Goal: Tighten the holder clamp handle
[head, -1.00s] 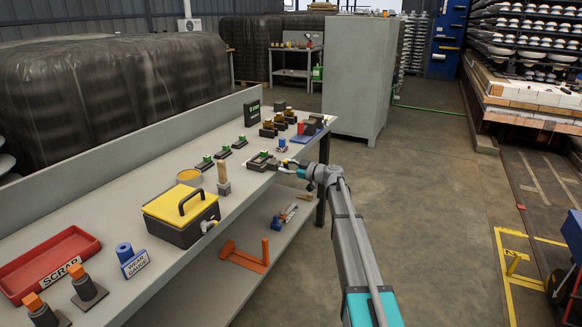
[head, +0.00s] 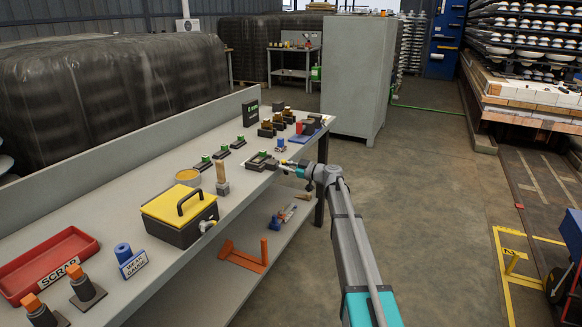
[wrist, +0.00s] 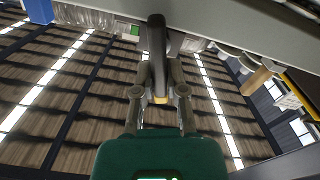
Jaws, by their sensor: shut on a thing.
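The handle is too small to make out in the head view. How tight the clamp is cannot be seen.
The workbench (head: 190,260) carries a yellow-lidded box (head: 180,213), a wooden-handled tool (head: 222,178), a red scrap tray (head: 45,263) and several small dark fixtures. A shelf lies under the bench. A grey cabinet (head: 355,75) stands behind.

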